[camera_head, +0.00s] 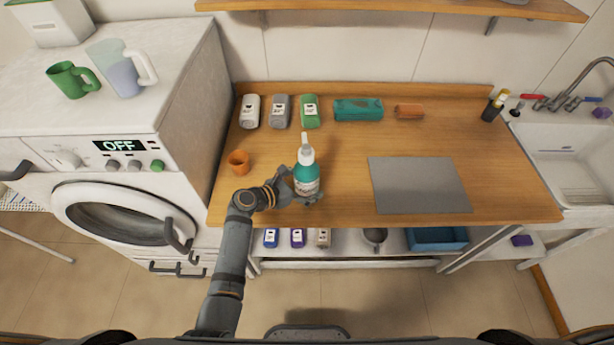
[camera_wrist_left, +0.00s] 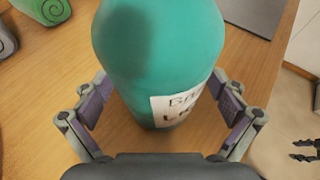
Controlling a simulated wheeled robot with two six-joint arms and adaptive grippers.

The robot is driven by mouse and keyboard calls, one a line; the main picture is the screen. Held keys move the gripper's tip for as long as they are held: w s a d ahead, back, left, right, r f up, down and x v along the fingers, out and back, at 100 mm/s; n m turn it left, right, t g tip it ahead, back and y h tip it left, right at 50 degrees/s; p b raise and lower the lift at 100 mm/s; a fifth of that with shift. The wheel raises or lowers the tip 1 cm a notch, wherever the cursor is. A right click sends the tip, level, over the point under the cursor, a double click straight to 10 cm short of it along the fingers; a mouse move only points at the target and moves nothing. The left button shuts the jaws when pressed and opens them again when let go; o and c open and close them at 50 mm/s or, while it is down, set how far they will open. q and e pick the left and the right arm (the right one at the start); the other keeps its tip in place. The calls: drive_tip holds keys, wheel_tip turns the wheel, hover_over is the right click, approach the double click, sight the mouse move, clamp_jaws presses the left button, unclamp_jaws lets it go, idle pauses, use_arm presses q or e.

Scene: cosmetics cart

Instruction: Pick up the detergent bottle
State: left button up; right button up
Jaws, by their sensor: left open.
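The detergent bottle (camera_head: 306,174) is teal with a white nozzle and a white label. It stands upright near the front edge of the wooden counter (camera_head: 330,212). In the left wrist view the bottle (camera_wrist_left: 160,60) fills the middle and its top is cut off. My left gripper (camera_head: 304,196) is open and low at the bottle. Its fingers (camera_wrist_left: 160,120) lie on either side of the bottle, with gaps showing. A dark fingered shape (camera_wrist_left: 304,150) at the right edge of the left wrist view may be my right gripper; its opening is unclear.
An orange cup (camera_head: 239,162) stands left of the bottle. A grey mat (camera_head: 419,185) lies to the right. Several packages (camera_head: 280,111) and folded towels (camera_head: 358,109) line the back. A washing machine (camera_head: 120,200) borders the left, a sink (camera_head: 560,150) the right.

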sight(306, 161)
use_arm(q)
drive_tip(key=shift+s+a, duration=0.1)
drive_tip(key=c, duration=0.6)
drive_tip(key=shift+r, duration=0.1)
drive_tip(key=c, duration=1.3)
drive_tip(key=shift+o, duration=0.2)
wheel_tip(306, 161, up, 10)
drive_tip(key=p, duration=1)
